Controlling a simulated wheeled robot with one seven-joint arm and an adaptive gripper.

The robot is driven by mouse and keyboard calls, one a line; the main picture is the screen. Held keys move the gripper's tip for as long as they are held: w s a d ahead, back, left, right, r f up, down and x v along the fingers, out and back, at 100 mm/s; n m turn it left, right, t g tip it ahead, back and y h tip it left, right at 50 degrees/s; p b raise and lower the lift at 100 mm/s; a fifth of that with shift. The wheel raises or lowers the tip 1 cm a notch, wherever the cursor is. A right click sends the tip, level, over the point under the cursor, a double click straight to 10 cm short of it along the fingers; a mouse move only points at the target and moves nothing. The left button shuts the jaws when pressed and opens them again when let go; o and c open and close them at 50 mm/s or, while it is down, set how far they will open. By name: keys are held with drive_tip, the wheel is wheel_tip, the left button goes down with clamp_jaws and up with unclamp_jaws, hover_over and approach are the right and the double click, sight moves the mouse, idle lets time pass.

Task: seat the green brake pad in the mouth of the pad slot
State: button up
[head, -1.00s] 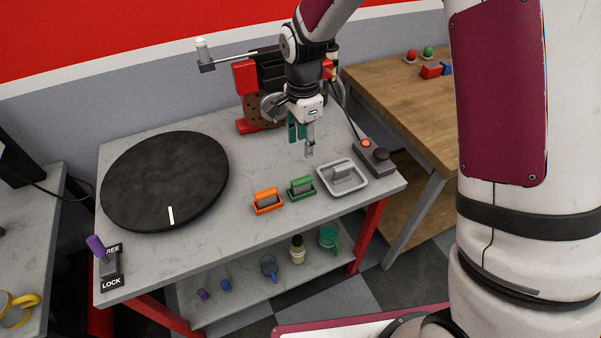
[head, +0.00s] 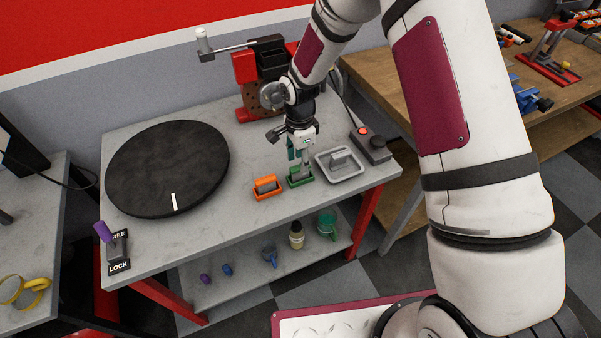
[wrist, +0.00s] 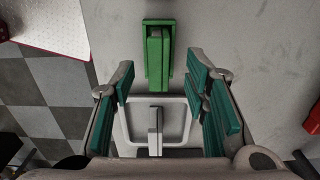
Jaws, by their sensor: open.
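The green brake pad (wrist: 158,58) stands in a narrow green holder (wrist: 148,22) on the grey bench; the holder also shows in the head view (head: 301,182), where my gripper partly hides the pad. My gripper (head: 301,163) is open and empty, pointing down over the green holder. In the wrist view my gripper's (wrist: 160,82) teal-lined fingers are spread, with the green pad ahead between their lines. A black caliper-like housing (head: 270,55) on a red stand is at the back of the bench, partly behind my arm. I cannot make out the slot mouth.
An orange holder (head: 267,187) stands left of the green one. A grey tray (head: 341,168) with a grey block is close on its right, before a red-button box (head: 371,147). A black turntable (head: 167,168) fills the bench's left.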

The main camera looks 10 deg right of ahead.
drive_tip(key=shift+d+f, duration=0.1)
drive_tip(key=shift+f, duration=1.6)
clamp_jaws()
drive_tip(key=shift+r, duration=0.15)
